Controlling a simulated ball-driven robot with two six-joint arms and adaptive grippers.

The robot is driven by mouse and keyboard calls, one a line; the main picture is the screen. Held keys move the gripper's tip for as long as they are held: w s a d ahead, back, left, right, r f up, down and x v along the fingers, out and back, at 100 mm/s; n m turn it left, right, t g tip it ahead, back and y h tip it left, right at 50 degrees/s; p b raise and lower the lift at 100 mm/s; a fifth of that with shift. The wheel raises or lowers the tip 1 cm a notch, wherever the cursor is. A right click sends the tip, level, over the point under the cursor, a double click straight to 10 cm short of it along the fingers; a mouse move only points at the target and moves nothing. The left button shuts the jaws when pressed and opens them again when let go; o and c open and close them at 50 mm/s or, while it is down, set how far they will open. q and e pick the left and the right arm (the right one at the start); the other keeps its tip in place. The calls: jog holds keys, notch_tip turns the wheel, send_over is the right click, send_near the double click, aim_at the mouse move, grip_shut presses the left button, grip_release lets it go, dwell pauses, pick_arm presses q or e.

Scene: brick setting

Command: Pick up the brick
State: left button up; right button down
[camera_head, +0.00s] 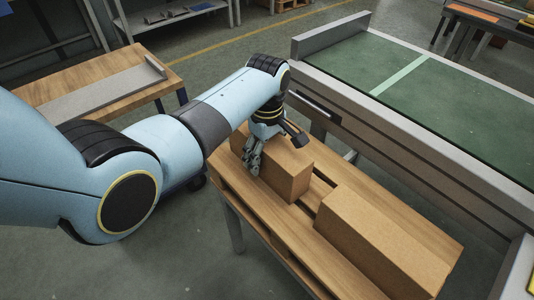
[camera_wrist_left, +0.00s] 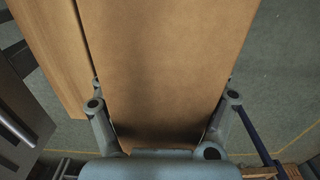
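A brown, box-shaped brick (camera_head: 285,168) lies on the slatted wooden table (camera_head: 320,184). My left gripper (camera_head: 254,160) is down at this brick's far left end, with fingers showing against its near side. In the left wrist view the brick (camera_wrist_left: 165,60) fills the middle, between the two spread fingers (camera_wrist_left: 164,100) of the left gripper. The fingers lie close along both its sides; their tips are hidden, and I cannot tell if they press on it. The brick appears to rest on the table. My right gripper is not in view.
A second, larger brown brick (camera_head: 385,240) lies on the table at the near right. A green-topped bench with raised grey edges (camera_head: 420,155) stands close behind the table. Another wooden table (camera_head: 95,75) is at the left. Grey floor (camera_head: 140,265) is open at the front left.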

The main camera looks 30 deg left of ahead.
pick_arm(q)
jog(key=shift+s, duration=0.1)
jog(key=c, duration=1.1)
jog(key=shift+c, duration=0.6)
